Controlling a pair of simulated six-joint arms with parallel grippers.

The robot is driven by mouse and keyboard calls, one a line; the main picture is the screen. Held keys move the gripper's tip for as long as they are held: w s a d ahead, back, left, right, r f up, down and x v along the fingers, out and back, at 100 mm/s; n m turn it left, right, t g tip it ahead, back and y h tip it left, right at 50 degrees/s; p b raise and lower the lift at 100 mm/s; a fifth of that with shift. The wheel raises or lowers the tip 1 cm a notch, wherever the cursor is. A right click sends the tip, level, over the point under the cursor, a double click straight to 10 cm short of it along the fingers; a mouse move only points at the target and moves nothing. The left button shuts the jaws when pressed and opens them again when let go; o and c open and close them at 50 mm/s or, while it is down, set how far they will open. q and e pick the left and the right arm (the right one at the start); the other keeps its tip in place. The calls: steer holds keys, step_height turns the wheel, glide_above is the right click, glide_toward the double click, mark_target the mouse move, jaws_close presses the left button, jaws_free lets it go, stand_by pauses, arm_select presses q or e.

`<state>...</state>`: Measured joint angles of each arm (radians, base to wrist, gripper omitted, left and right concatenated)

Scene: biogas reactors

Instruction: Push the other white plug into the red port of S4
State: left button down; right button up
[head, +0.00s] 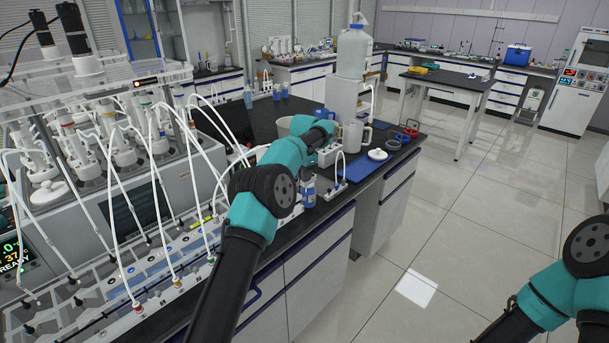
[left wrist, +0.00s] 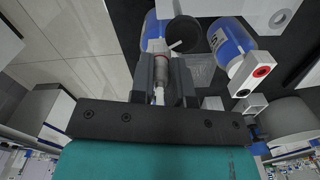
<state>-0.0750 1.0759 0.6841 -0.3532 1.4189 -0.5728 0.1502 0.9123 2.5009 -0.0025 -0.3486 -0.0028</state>
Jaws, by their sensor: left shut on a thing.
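In the left wrist view my left gripper (left wrist: 160,92) is shut on a white plug (left wrist: 159,68) that has a grey sleeve and a thin reddish band. A bottle with a blue label (left wrist: 229,42) lies to the right of the plug; its marking starts with "S" but the number is not legible. A white block beside that bottle has a red port (left wrist: 262,71) and a black port (left wrist: 242,93). The held plug is apart from this red port. In the head view my left arm reaches over the dark bench, and its wrist hides the fingertips. My right gripper is out of view.
A second blue bottle (left wrist: 152,27) and a black round cap (left wrist: 183,33) are close to the fingers. White tubes arch at left.

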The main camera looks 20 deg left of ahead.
arm_select(q)
steer(key=c, duration=1)
jaws_free()
steer(key=shift+r, duration=0.1)
